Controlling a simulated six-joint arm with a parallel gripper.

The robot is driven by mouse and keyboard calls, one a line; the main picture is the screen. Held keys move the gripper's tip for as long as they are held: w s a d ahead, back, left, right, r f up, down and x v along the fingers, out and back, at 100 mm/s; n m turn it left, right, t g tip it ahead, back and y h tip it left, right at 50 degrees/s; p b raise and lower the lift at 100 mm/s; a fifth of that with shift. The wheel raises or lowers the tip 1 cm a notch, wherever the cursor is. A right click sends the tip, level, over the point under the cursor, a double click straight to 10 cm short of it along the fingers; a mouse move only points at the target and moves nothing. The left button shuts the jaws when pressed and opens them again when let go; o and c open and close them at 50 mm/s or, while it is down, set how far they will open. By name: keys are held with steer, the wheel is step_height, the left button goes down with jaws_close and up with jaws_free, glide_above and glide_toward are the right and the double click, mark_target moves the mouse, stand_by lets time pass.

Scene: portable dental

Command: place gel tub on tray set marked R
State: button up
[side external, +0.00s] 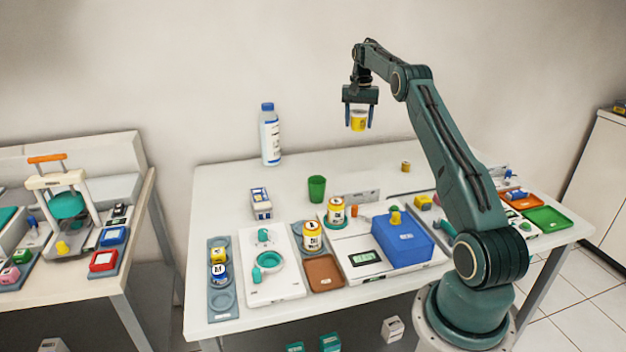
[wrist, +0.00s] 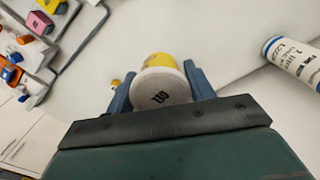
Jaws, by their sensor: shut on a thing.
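My gripper (side external: 359,118) is shut on a small yellow tub (side external: 358,124) and holds it high above the back of the table. In the wrist view the tub (wrist: 161,95) sits between the two blue fingers of my gripper (wrist: 164,90), its pale round lid with a dark mark facing the camera. At the table's right end are an orange tray (side external: 523,200) and a green tray (side external: 547,219), partly behind my arm. I cannot read a letter R on any tray set.
A tall white bottle (side external: 270,138) with a blue cap stands at the back left. A green cup (side external: 317,188), a blue box (side external: 402,241), a brown tray (side external: 324,273) and several yellow cans crowd the middle. A second table with more trays is at left.

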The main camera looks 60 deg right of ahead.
steer(key=w+a+r+n, duration=0.2)
steer(key=w+a+n, duration=0.2)
steer(key=w+a, duration=0.95)
step_height(320, 180, up, 2)
steer(key=n, duration=0.3)
glide_above(262, 203)
step_height(262, 203, down, 20)
steer(key=shift+w+r, duration=0.1)
steer(key=o, duration=1)
steer(key=shift+r, duration=6.05)
